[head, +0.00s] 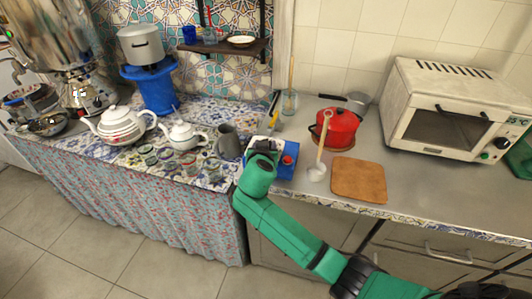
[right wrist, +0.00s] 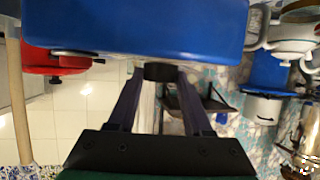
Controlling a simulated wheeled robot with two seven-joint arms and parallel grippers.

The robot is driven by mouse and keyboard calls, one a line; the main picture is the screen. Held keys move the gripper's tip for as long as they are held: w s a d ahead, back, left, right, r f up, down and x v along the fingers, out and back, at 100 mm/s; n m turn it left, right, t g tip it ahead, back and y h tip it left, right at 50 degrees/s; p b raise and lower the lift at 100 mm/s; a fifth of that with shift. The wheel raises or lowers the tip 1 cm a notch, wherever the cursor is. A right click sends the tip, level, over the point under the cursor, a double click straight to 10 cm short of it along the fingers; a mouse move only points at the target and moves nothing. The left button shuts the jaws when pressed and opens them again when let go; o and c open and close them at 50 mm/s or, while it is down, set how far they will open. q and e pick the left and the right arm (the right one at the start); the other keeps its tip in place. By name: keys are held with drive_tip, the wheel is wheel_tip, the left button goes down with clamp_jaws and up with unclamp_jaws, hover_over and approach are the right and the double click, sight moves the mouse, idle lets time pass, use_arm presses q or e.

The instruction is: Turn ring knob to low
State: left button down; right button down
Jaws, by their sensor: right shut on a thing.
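A blue box-shaped unit with a white top (head: 286,171) stands on the counter near its front edge. It fills the top of the right wrist view as a blue face (right wrist: 130,25). My right gripper (head: 264,147) reaches over it, partly hiding its top. In the right wrist view, the fingertips (right wrist: 160,74) are shut around a small black knob (right wrist: 160,71) at the edge of the blue unit. Any marks on the knob are too small or hidden to read. My left gripper is not in view.
A red pot (head: 336,128), a white ladle (head: 318,172) and a wooden board (head: 359,180) lie right of the unit. A grey pitcher (head: 229,141) and two white teapots (head: 121,126) stand left. A toaster oven (head: 445,110) stands further right.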

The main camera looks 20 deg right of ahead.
drive_tip(key=shift+a+f+m+g+h+b, duration=0.2)
drive_tip(key=shift+m+g+h+b, duration=0.2)
drive_tip(key=shift+m+h+b, duration=0.6)
drive_tip(key=shift+r+h+b, duration=0.2)
drive_tip(key=shift+h+b, duration=0.1)
drive_tip(key=shift+b, duration=0.1)
drive_tip(key=shift+r, duration=0.1)
drive_tip(key=shift+c, duration=1.7)
unclamp_jaws()
drive_tip(key=shift+w, duration=0.1)
drive_tip(key=shift+d, duration=0.1)
